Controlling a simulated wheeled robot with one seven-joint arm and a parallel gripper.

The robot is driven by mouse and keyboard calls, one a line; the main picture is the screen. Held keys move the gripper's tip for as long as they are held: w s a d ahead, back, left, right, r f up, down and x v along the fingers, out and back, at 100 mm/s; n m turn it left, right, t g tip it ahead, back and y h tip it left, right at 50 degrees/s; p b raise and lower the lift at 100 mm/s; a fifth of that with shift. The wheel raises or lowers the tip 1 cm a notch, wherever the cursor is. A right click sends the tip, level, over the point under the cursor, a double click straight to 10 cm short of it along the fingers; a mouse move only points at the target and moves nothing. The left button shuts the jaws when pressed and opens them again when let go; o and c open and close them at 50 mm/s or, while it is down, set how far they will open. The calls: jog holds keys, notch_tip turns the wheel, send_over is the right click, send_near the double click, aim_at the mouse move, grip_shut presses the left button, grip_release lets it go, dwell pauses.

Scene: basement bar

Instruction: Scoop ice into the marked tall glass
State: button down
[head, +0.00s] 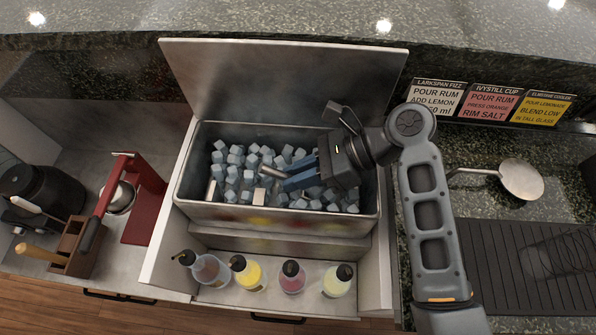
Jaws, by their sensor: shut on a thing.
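My gripper (292,181) reaches into the open ice bin (278,217) from the right, its blue fingers low among the pale blue ice cubes (234,170). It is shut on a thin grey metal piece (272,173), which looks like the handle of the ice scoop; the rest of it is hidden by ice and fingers. A clear glass (565,262) shows faintly on the dark ribbed mat at the far right. Its outline is hard to read, and I see no mark on it.
The bin's steel lid (280,80) stands open behind. Several bottles (291,277) line the front rack. A red press (145,200) stands left. A round metal utensil (521,179) lies right, below three recipe cards (488,103). My arm spans the bin's right edge.

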notch_tip(320, 180, up, 2)
jog(key=shift+r+h+p, duration=0.2)
jog(key=shift+h+p, duration=0.3)
jog(key=shift+p, duration=0.75)
jog(key=shift+r+h, duration=0.85)
jog(key=shift+r, duration=0.6)
jog(key=shift+r+h, duration=0.85)
jog(key=shift+r, duration=0.55)
jog(key=shift+r+m+h, duration=0.3)
jog(key=shift+r+h, duration=0.2)
jog(key=shift+r, duration=0.45)
